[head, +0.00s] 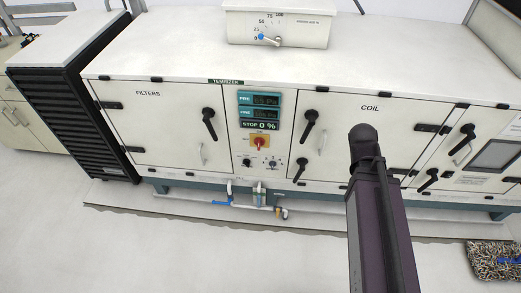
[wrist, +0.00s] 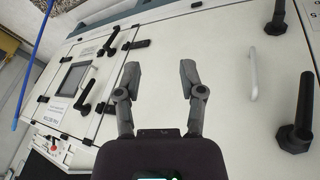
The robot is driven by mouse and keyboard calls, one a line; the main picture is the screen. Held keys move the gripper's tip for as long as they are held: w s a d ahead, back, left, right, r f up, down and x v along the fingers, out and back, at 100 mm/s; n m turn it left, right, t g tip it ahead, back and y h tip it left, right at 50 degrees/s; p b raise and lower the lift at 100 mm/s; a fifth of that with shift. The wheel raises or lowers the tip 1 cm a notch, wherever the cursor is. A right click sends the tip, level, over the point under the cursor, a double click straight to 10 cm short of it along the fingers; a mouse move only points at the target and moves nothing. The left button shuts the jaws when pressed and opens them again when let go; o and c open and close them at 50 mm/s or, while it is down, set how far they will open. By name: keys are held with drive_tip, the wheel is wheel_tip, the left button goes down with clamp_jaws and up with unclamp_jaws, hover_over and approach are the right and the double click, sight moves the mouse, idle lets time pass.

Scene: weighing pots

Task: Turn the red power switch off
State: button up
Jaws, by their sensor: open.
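The red power switch (head: 259,143) is a red rotary knob on a yellow plate. It sits on the narrow control panel (head: 244,160) between the FILTERS and COIL doors, below the displays. The knob's exact angle is too small to read. My arm rises in front of the COIL door in the head view, to the right of the switch and apart from it; my fingers are hidden there. In the wrist view my gripper (wrist: 160,82) is open and empty, with its two fingers facing the white cabinet front. I cannot make out the power switch in the wrist view.
Black door handles (head: 208,124) (head: 309,126) stick out on both sides of the control panel. The lit displays (head: 260,111) include one reading STOP 0 %. Pipes and valves (head: 258,196) lie below.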

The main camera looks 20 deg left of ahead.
drive_tip(key=w+a+f+t+h+b, duration=0.2)
drive_tip(key=w+a+f+t+b, duration=0.25)
drive_tip(key=a+f+b, duration=0.4)
drive_tip(key=n+t+y+b, duration=0.4)
drive_tip(key=t+y+b, duration=0.55)
drive_tip(key=b, duration=1.35)
approach(259, 143)
drive_tip(key=a+v, duration=0.1)
drive_tip(key=v, duration=0.1)
drive_tip(key=shift+s+d+f, duration=0.15)
drive_tip(key=shift+s+d, duration=0.1)
drive_tip(key=shift+d, duration=0.2)
drive_tip(key=shift+w, duration=0.15)
drive_tip(key=shift+x, duration=6.75)
drive_tip(key=shift+c, duration=0.2)
